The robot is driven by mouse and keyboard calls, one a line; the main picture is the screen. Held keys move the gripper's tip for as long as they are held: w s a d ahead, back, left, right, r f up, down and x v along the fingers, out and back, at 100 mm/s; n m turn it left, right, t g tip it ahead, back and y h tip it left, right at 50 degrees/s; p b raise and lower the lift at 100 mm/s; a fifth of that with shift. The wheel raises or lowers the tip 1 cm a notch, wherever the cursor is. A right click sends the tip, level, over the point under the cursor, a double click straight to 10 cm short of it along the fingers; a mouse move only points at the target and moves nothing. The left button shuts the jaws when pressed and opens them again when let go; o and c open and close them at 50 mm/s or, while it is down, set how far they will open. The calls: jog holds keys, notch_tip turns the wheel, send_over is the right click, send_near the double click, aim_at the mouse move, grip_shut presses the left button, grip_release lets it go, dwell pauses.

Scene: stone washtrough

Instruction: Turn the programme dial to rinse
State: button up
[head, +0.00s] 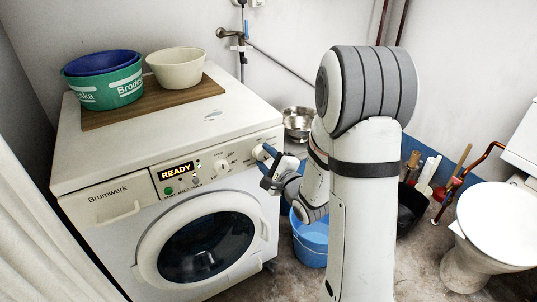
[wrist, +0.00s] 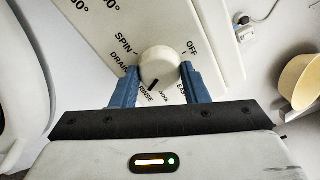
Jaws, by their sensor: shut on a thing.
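The white programme dial (wrist: 160,64) is round and sits on the machine's cream panel, with printed words around it, among them SPIN, DRAIN, RINSE, OFF and EASY. Its dark mark points down and slightly left in the wrist view, close to RINSE; I cannot tell if it is exactly on it. My gripper (wrist: 159,77) is shut on the dial, one blue finger on each side. In the head view the dial (head: 259,152) shows at the right end of the washing machine's panel, partly hidden by my gripper (head: 268,159). The machine's display (head: 177,171) reads READY.
A wooden board (head: 205,88) with a green tub (head: 105,88) and a cream bowl (head: 177,70) lies on the washing machine (head: 150,130). A blue bucket (head: 310,240) stands right of the machine, beneath my arm. A toilet (head: 490,225) is at far right.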

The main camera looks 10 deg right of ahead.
aim_at(264, 154)
jog(key=shift+d+r+m, duration=0.1)
jog(key=shift+d+m, duration=0.05)
jog(key=shift+m, duration=0.45)
jog(key=o, duration=1)
jog(key=shift+p+v, duration=0.35)
jog(key=shift+v, duration=0.85)
jog(key=shift+s+r+p, duration=0.2)
jog(key=shift+s+p, duration=0.05)
jog(key=shift+p, duration=0.45)
jog(key=p, duration=0.2)
jog(key=shift+d+p, duration=0.15)
jog(key=shift+p, duration=0.15)
